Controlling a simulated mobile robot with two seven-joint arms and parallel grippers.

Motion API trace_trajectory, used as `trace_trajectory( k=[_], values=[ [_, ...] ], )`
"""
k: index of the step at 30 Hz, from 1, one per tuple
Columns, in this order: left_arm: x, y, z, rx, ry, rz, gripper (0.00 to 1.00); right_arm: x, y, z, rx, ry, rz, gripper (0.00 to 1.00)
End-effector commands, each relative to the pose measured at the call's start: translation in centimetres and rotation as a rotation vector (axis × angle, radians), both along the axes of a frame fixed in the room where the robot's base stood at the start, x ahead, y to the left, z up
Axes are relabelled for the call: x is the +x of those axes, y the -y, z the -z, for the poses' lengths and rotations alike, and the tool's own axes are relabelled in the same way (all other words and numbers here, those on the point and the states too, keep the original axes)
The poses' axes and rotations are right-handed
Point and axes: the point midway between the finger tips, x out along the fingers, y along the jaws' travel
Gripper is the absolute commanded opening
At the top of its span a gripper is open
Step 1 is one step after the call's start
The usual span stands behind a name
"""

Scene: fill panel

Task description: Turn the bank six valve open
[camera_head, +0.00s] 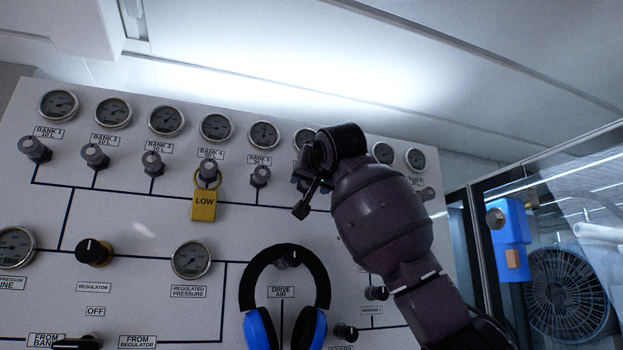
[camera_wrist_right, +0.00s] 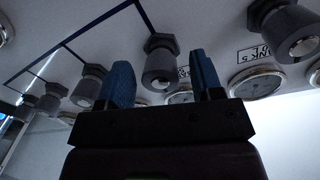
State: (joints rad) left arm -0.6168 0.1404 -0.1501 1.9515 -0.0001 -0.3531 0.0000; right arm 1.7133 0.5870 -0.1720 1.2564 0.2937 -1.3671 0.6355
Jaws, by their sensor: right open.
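The bank six valve (camera_wrist_right: 160,57) is a grey knob on the panel. In the right wrist view it shows between the two blue fingers of my right gripper; I cannot tell whether they touch it. In the head view my right gripper (camera_head: 306,188) and wrist hide this valve and its label, and partly cover the gauge (camera_head: 304,137) above. My right gripper is open, with nothing gripped. The bank five valve (camera_head: 260,176) stands just to its left and also shows at the right of the right wrist view (camera_wrist_right: 290,32). My left gripper is out of view.
The white panel (camera_head: 140,215) carries several other knobs and gauges. Blue and black headphones (camera_head: 259,325) hang below. A glass door with a blue box (camera_head: 510,238) stands at right.

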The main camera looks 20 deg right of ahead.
Motion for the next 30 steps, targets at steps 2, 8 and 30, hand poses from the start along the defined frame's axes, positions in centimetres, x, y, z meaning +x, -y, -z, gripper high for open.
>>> trace_trajectory(
  k=[2,8,30],
  values=[
    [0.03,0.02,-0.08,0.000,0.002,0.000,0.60,-0.01,0.00,0.01,0.000,0.000,0.000,0.51],
    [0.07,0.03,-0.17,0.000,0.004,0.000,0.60,-0.03,0.00,-0.01,0.000,0.000,0.000,0.20],
    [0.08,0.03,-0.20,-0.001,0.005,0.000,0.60,-0.09,0.07,-0.12,-0.298,0.012,0.001,0.11]
  ],
)
